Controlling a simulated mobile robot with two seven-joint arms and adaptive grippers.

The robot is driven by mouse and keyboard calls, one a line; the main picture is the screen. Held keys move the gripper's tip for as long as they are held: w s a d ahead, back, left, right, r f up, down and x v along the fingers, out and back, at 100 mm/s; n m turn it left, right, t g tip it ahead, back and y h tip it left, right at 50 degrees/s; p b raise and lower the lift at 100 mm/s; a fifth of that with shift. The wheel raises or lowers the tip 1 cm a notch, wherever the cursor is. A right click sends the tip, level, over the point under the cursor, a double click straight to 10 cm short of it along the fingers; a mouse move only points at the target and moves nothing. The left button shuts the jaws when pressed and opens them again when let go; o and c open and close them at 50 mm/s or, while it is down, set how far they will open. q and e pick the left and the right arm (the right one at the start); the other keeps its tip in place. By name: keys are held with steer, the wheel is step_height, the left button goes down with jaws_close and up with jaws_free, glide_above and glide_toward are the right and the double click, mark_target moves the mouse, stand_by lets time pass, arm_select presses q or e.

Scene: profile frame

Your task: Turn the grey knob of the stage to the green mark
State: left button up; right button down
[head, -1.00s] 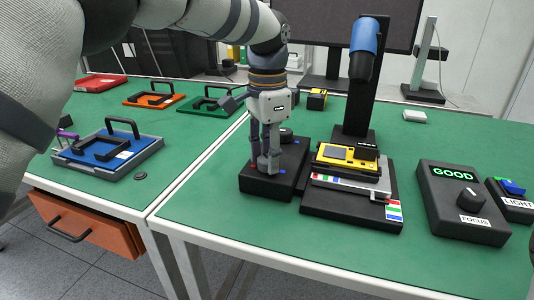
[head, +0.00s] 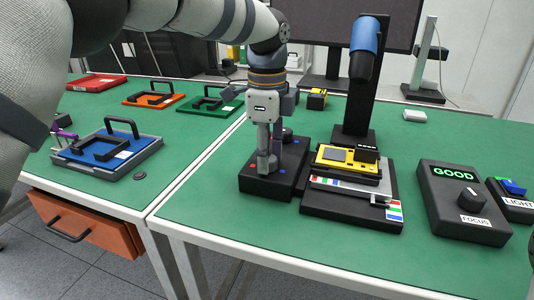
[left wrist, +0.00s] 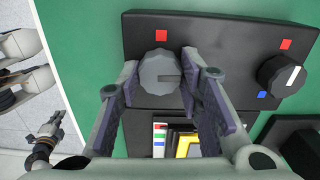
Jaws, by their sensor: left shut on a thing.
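The grey knob (left wrist: 158,72) sits on a black control box (head: 256,186), its dark line pointing right in the left wrist view. My left gripper (head: 265,168) reaches down onto the box, and its fingers (left wrist: 180,85) are shut on the knob, one on each side. In the head view the gripper mostly hides the knob.
A second, black knob (left wrist: 280,75) is on the same box, with red and blue squares nearby. A black FOCUS box (head: 463,205) with a lit GOOD display stands right of the stage. A blue-topped column (head: 366,50) rises behind. Green tabletop lies clear in front.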

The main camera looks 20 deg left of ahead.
stand_by(0.4)
arm_select(q)
steer(key=o, duration=1.2)
steer(key=shift+c, duration=0.2)
step_height(320, 180, up, 12)
steer(key=shift+f, duration=0.1)
